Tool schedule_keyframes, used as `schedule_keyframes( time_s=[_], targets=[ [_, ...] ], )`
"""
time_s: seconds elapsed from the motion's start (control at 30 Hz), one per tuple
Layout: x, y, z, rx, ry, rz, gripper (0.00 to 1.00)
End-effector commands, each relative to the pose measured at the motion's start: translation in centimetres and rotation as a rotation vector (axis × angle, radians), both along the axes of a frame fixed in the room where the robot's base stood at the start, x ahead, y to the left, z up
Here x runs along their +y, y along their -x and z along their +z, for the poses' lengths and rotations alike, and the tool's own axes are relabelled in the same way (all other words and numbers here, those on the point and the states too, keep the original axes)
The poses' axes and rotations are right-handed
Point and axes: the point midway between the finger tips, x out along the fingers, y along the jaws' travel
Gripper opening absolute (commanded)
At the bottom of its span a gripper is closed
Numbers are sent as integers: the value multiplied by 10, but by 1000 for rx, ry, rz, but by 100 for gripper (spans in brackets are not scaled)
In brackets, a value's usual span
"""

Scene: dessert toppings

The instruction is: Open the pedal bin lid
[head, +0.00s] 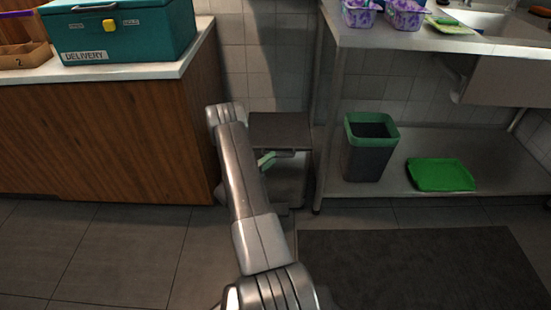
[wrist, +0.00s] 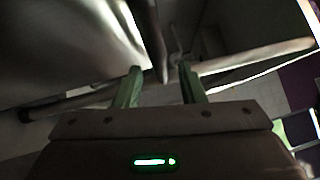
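The pedal bin (head: 291,186) is a grey metal box standing on the floor between the wooden counter and the steel sink table. Its dark flat lid (head: 283,130) is on top, and a dark band shows below its front edge. I cannot tell whether the lid is slightly raised. My gripper (head: 267,160) is at the bin's front, just below the lid's front edge; my arm hides the bin's left side. In the wrist view my gripper's green fingers (wrist: 160,72) stand apart, with grey metal surfaces close beyond them. I cannot tell whether they touch the bin.
A dark open container with a green rim (head: 372,150) and a green tray (head: 440,175) are on the steel table's lower shelf. The table leg (head: 321,170) is close to the bin's right. The wooden counter (head: 100,140) is at left. A dark mat (head: 420,270) lies in front.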

Motion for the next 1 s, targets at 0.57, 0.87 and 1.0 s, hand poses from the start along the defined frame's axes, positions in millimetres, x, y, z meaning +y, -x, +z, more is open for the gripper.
schedule_keyframes(
  time_s=[0.57,0.87,1.0],
  targets=[
    [-26,-25,5,1,1,0,36],
    [-26,-25,5,1,1,0,0],
    [-25,-25,5,1,0,0,0]
  ],
)
